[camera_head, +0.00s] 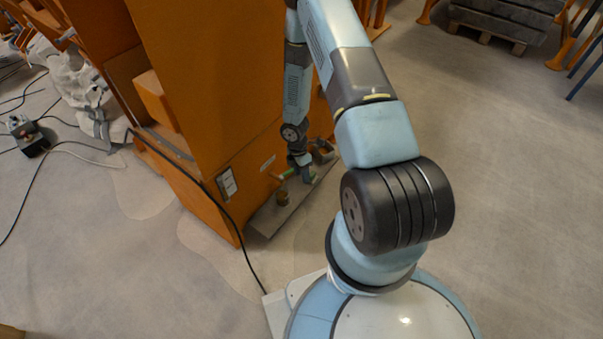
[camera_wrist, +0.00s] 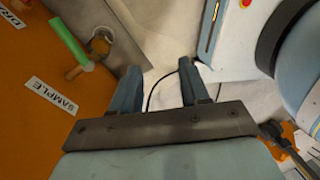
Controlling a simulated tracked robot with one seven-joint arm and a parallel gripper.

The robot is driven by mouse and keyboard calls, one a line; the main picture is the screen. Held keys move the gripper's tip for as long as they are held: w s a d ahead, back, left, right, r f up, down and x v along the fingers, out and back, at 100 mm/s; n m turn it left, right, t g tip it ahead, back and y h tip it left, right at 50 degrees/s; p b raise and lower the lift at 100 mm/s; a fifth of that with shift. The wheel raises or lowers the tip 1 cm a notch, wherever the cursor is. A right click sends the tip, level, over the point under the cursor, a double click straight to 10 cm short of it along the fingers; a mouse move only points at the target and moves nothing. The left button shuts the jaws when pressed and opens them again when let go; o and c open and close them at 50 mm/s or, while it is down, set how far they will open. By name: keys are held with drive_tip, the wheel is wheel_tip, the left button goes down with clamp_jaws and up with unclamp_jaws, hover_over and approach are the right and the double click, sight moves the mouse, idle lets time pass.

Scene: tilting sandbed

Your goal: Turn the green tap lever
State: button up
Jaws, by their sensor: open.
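The green tap lever (camera_wrist: 68,40) is at the upper left of the wrist view, on a tap stem that comes out of the orange panel (camera_wrist: 40,75) by the SAMPLE label (camera_wrist: 52,96). In the head view the lever (camera_head: 287,174) is a small green bar low on the orange machine. My gripper (camera_wrist: 160,68) is open, with nothing between its two blue fingers. The lever lies left of the fingers, apart from them, in the wrist view. In the head view my gripper (camera_head: 307,174) is just right of the lever, and its fingertips are hard to make out.
A round open vessel (camera_wrist: 101,43) stands beside the lever; in the head view a small brown jar (camera_head: 282,197) is on the grey ledge (camera_head: 268,225). A second label (camera_wrist: 12,15) is partly cut off. A black cable (camera_head: 245,258) crosses the floor near my base.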

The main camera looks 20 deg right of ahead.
drive_tip(key=shift+s+f, duration=0.1)
drive_tip(key=shift+f, duration=0.15)
drive_tip(key=shift+c, duration=1.4)
drive_tip(key=f+m+t+y, duration=0.1)
drive_tip(key=f+m, duration=0.1)
drive_tip(key=a+f+m+t+y, duration=0.1)
drive_tip(key=f+m+y, duration=0.1)
drive_tip(key=shift+s+f+m+t, duration=0.15)
drive_tip(key=shift+f+m+t, duration=0.15)
drive_tip(key=shift+m, duration=0.1)
clamp_jaws()
drive_tip(key=m+t+y, duration=0.1)
drive_tip(key=m+t, duration=0.9)
drive_tip(key=m, duration=0.2)
approach(289, 172)
drive_tip(key=w+f, duration=0.4)
drive_tip(key=w, duration=0.2)
drive_tip(key=shift+d+f, duration=0.15)
drive_tip(key=shift+d, duration=0.05)
